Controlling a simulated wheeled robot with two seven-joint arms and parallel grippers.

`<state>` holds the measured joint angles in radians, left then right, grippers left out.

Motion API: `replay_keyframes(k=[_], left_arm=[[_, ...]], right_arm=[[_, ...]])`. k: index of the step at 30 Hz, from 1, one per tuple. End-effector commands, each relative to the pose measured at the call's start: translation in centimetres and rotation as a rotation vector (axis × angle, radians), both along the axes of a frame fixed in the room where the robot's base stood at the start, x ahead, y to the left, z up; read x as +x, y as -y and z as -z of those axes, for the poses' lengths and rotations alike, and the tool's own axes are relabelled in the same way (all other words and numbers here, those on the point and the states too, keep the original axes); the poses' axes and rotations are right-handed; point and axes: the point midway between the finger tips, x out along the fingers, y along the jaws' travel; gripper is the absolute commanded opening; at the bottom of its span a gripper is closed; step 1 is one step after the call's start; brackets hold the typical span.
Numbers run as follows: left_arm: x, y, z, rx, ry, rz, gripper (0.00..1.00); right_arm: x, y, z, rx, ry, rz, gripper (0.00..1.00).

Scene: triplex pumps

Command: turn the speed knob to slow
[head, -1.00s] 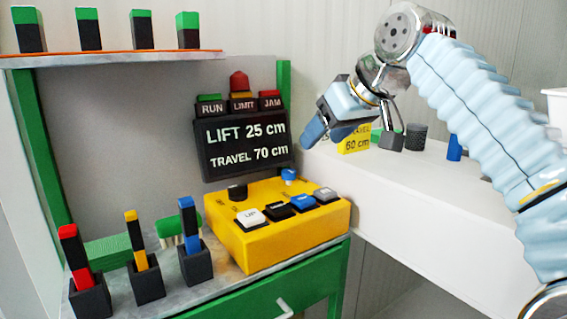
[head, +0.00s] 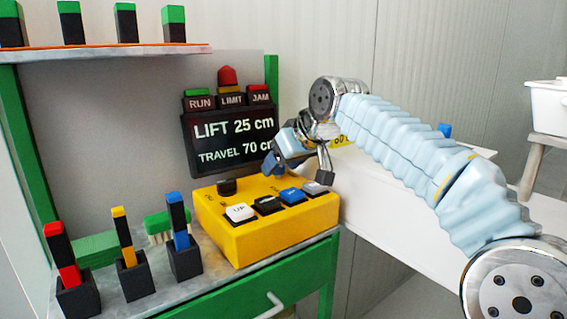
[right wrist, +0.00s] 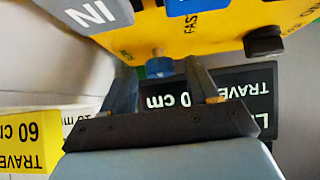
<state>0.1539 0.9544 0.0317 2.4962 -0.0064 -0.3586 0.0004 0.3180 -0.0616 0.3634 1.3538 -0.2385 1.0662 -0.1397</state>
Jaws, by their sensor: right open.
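The speed knob (right wrist: 158,66) is a small blue knob on the yellow control box (head: 270,232), beside the word FAST in the right wrist view. In the head view my right gripper hides it. My right gripper (head: 276,167) is open at the back of the box, pointing down at it. In the right wrist view its two fingers stand on either side of the blue knob, with gaps showing; I cannot tell whether either touches. My left gripper is not in view.
A black knob (head: 227,187) and several push buttons, such as the white UP button (head: 239,213), share the box. A dark display (head: 228,140) stands behind it. Colored blocks in black holders (head: 128,275) stand to the left. A white surface (head: 400,190) lies to the right.

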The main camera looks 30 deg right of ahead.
Motion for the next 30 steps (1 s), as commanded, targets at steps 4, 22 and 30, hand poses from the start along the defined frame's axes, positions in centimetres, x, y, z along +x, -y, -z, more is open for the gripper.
replay_keyframes(k=[4,22,30], left_arm=[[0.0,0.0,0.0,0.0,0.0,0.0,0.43],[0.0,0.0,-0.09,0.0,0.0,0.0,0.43],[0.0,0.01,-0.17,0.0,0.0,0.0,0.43]], right_arm=[[-0.02,0.0,-0.02,0.0,0.0,0.0,0.48],[-0.03,0.12,-0.04,0.001,-0.001,-0.052,0.04],[0.1,0.51,-0.04,0.001,0.0,-0.219,0.04]])
